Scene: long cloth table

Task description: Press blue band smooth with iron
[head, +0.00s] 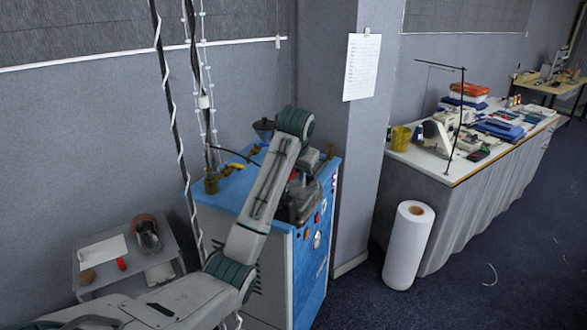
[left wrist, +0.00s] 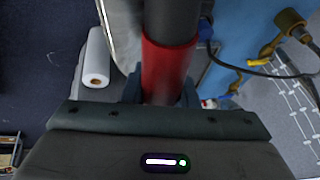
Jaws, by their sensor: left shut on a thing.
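My left gripper (left wrist: 161,90) is shut on a thick round handle, red with a black upper part, which I take to be the handle of the iron (left wrist: 168,62). In the head view my left arm reaches over the blue-topped cabinet (head: 228,191) and bends down at its far end. The gripper's fingers are mostly hidden there by my arm. A dark grey body (head: 299,203), likely the iron, shows below the wrist at the cabinet's right side. I cannot make out the blue band in either view. My right gripper is not in view.
A long cloth-skirted table (head: 465,177) with a sewing machine (head: 437,133) and folded blue cloths (head: 500,128) stands at right. A white roll (head: 405,250) stands on the floor before it. A pillar (head: 357,130) rises behind the cabinet. Hoses and cables hang at left.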

